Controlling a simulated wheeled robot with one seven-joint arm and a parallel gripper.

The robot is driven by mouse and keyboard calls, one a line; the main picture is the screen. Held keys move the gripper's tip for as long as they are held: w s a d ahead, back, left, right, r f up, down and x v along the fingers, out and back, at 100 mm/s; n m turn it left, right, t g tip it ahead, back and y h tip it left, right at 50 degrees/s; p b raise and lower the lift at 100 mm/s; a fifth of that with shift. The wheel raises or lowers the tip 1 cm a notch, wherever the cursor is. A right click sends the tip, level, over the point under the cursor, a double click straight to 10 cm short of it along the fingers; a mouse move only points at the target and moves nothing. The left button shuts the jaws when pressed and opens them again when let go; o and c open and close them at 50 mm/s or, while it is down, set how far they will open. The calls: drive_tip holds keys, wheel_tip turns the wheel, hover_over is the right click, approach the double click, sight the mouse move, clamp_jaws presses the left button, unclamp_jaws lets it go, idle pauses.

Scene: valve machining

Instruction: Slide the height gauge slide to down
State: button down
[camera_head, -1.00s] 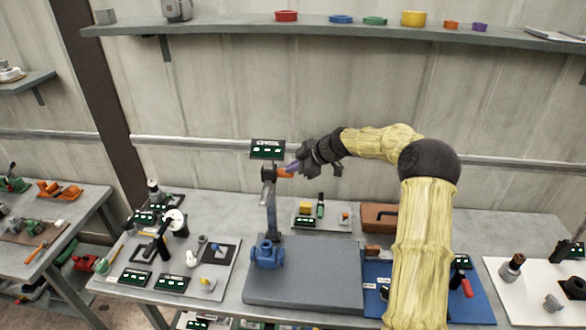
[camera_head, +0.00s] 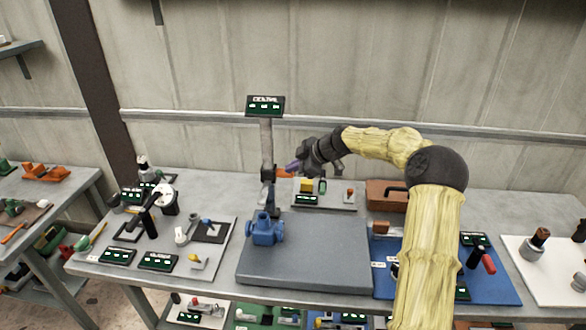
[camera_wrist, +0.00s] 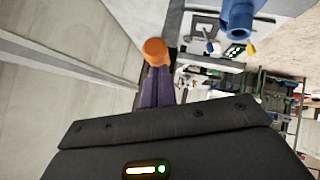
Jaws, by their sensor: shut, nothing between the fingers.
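The height gauge (camera_head: 266,138) stands upright at the back left of the grey plate, with a dark green display at its top. Its dark slide (camera_head: 268,173) sits around mid-column, with bare column above it. An orange knob (camera_head: 285,173) sticks out from the slide to the right; it also shows in the wrist view (camera_wrist: 155,51). My gripper (camera_head: 293,166) reaches in from the right with its purple fingers shut and empty. The fingertips (camera_wrist: 156,72) are at the knob, seemingly touching it; exact contact is hard to tell.
A blue valve body (camera_head: 265,230) stands on the grey plate (camera_head: 310,262) in front of the gauge. A small tray (camera_head: 335,202) with a yellow block is behind the plate. A brown case (camera_head: 385,194) and blue mat (camera_head: 500,285) are to the right. The plate's middle is clear.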

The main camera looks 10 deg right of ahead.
wheel_tip(320, 180, down, 6)
drive_tip(key=b, duration=0.4)
drive_tip(key=shift+r, duration=0.25)
drive_tip(key=shift+s+f, duration=0.15)
drive_tip(key=shift+f, duration=0.05)
drive_tip(key=shift+d, duration=0.1)
drive_tip(key=v, duration=1)
drive_tip(key=shift+r+p, duration=0.4)
drive_tip(key=shift+r, duration=0.05)
